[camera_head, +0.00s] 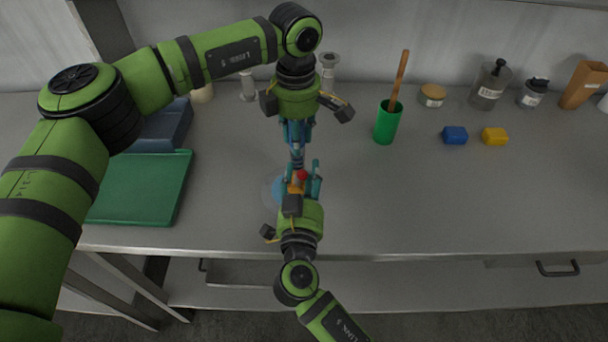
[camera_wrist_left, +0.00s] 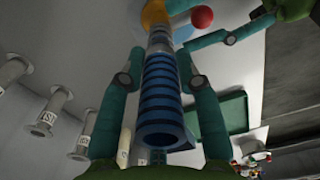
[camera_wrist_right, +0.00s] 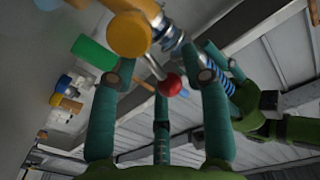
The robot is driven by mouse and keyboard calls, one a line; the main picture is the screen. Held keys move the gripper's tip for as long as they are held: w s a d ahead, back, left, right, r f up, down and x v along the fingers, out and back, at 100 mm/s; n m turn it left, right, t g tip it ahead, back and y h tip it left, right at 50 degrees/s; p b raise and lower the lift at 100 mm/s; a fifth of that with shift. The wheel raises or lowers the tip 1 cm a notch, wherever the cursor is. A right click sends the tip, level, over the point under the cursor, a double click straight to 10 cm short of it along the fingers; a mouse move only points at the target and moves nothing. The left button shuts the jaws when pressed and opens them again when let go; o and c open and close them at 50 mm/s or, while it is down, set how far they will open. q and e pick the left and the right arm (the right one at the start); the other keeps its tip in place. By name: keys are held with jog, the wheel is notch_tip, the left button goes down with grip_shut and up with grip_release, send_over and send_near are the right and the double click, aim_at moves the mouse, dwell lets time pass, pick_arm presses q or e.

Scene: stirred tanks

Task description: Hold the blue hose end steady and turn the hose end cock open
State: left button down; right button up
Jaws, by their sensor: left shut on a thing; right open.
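The blue ribbed hose end (camera_wrist_left: 160,95) runs between the fingers of my left gripper (camera_head: 297,150), which is shut on it. Its open mouth faces the left wrist camera. The hose end cock (camera_wrist_right: 130,35) has an orange-yellow body and a lever with a red ball (camera_wrist_right: 172,85). The red ball also shows in the head view (camera_head: 302,175). My right gripper (camera_head: 305,170) is open, with its fingers on either side of the red ball in the right wrist view. I cannot tell whether a finger touches the lever. The hose (camera_wrist_right: 229,87) is partly hidden by my left fingers.
A green tray (camera_head: 140,190) lies at the left. A green cup (camera_head: 386,124) with a wooden-handled tool, a blue block (camera_head: 455,135) and a yellow block (camera_head: 495,136) stand to the right. Bottles line the back. The right front of the worktop (camera_head: 470,200) is clear.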

jog(key=shift+c, duration=0.4)
grip_shut()
jog(key=shift+a+r+n, duration=0.1)
jog(key=shift+a+n, duration=0.25)
jog(key=shift+n, duration=0.45)
jog(key=shift+a+n, duration=0.3)
jog(key=shift+n, duration=0.5)
jog(key=shift+o, duration=0.4)
grip_release()
jog(key=s, duration=1.2)
jog(key=shift+a, duration=0.25)
